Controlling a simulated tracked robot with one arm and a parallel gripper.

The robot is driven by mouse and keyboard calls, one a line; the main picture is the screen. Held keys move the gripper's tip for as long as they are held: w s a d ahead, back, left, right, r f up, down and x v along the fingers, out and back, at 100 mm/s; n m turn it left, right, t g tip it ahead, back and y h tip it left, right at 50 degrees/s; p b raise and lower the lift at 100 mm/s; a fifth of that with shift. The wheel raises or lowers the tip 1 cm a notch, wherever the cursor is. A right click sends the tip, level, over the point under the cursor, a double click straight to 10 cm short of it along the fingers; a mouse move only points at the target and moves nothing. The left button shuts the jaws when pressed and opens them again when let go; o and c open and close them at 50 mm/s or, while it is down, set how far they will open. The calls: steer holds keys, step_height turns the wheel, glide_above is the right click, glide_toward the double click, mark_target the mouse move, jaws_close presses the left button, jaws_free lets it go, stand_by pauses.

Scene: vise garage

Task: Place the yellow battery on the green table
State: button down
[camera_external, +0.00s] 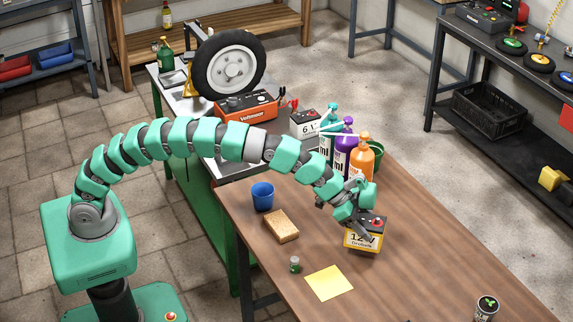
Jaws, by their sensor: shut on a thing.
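The yellow battery (361,240), with a white label reading 12 V and a dark top, is at the end of my arm over the brown wooden table. My gripper (362,222) is shut on the battery from above, and its fingers partly cover the top. I cannot tell whether the battery's base touches the wood or hangs just above it. The green table (240,250) has green sides and a grey metal top, and stands behind and left of the wooden table. My arm crosses above it and hides part of its top.
The green table bears a wheel (229,64), an orange charger (246,107) and a 6 V battery (306,124). Several bottles (361,158) stand near the gripper. A blue cup (262,196), a sponge (281,226) and a yellow sheet (328,283) are on the brown table (430,250).

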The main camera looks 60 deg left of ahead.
steer(key=s+a+r+b, duration=0.1)
steer(key=s+a, duration=0.8)
steer(key=s, duration=0.3)
steer(key=shift+s+r, duration=0.25)
steer(key=shift+r, duration=0.1)
steer(key=w+a+r+n+t+y+p, duration=0.1)
steer(key=w+a+n+y, duration=0.15)
steer(key=w+a, duration=0.9)
steer(key=w+a+r+n+t+y+p, duration=0.1)
steer(key=w+a+n, duration=0.15)
steer(key=a, duration=1.75)
steer(key=w+a+f+n+y+b, duration=0.1)
steer(key=a+f+n+b, duration=0.1)
steer(key=a, duration=1.3)
steer(key=w+a+f+n+y+b, duration=0.1)
steer(key=a+b, duration=0.4)
steer(key=a, duration=1.1)
steer(key=shift+f+n+t+y, duration=0.3)
steer(key=shift+f+n+y, duration=0.2)
steer(key=shift+f, duration=0.5)
steer(key=shift+f, duration=0.1)
steer(key=shift+f+b, duration=1.85)
steer(key=shift+f, duration=3.05)
